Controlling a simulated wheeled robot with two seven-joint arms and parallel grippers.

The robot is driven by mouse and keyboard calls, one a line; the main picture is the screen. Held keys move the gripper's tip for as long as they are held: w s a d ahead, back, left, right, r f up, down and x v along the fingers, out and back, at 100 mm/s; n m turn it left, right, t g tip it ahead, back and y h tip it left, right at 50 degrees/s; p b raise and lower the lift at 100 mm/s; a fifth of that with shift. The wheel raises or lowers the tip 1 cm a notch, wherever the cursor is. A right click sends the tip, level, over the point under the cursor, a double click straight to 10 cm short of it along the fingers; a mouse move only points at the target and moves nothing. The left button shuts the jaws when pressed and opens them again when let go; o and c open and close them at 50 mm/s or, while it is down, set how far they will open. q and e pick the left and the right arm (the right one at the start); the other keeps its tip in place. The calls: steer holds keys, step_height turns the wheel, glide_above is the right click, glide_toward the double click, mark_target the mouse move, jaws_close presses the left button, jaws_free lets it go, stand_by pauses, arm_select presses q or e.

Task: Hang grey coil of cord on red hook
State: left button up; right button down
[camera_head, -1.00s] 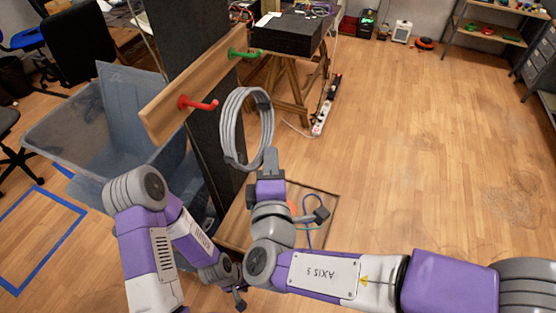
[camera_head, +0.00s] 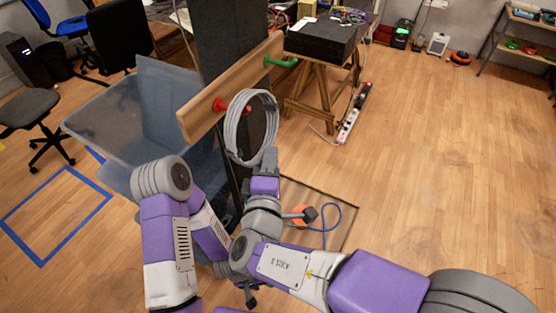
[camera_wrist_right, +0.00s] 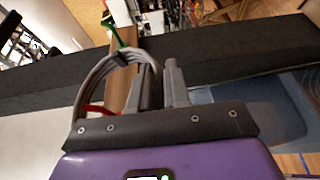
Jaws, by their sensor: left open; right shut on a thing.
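The grey coil of cord (camera_head: 231,135) is upright, a ring of several strands. My right gripper (camera_head: 267,163) is shut on its lower right part. The red hook (camera_head: 219,106) sticks out from a wooden board (camera_head: 205,118). The coil's upper left side overlaps the hook in the head view, and red shows inside the ring. I cannot tell whether the hook passes through it. In the right wrist view the coil (camera_wrist_right: 98,78) arches up from the jaws, with the red hook (camera_wrist_right: 97,110) low beside it. My left gripper (camera_head: 250,298) is low, empty, and partly hidden by my arms.
A trestle with a black box (camera_head: 320,42) is behind. Blue cord (camera_head: 335,222) lies at lower centre. Floor on the right is clear.

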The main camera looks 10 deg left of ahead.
steer(key=shift+w+a+p, duration=0.25)
steer(key=shift+a+p, duration=0.05)
steer(key=shift+a, duration=0.35)
steer(key=shift+w+a+p, duration=0.2)
steer(key=shift+a+p, duration=0.05)
steer(key=shift+a, duration=0.35)
steer(key=f+b, duration=0.2)
steer(key=shift+w+a+b, duration=0.2)
steer(key=shift+a+b, duration=0.1)
steer(key=shift+a, duration=0.1)
steer(key=shift+a+f+b, duration=0.1)
steer(key=shift+f+b, duration=0.15)
steer(key=shift+b, duration=0.4)
steer(key=shift+f, duration=0.15)
steer(key=c, duration=1)
jaws_free()
steer(key=shift+c, duration=0.2)
